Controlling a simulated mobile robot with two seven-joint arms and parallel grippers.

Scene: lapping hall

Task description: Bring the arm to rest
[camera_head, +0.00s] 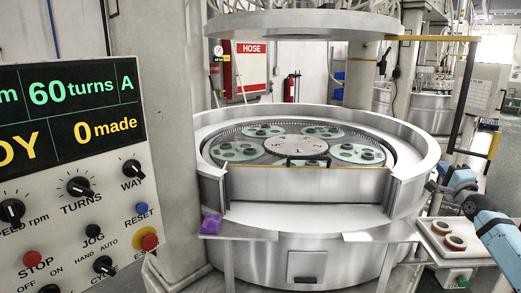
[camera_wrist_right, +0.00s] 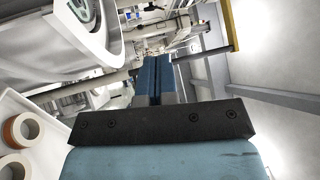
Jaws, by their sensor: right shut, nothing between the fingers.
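My right arm (camera_head: 495,228) comes in from the right edge of the head view, with blue and dark links. My right gripper (camera_head: 437,185) is beside the right outer wall of the round lapping machine (camera_head: 414,185), above the tray with rings. In the right wrist view its two blue fingers (camera_wrist_right: 158,68) are together, with nothing between them. My left gripper is not in view.
A white tray (camera_head: 428,228) with two brownish rings (camera_head: 455,242) sits below my right gripper. A control panel (camera_head: 75,200) stands at the left. A purple item (camera_head: 211,223) lies on a ledge at the machine's front left. A yellow-and-dark post frame (camera_head: 467,90) rises behind the arm.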

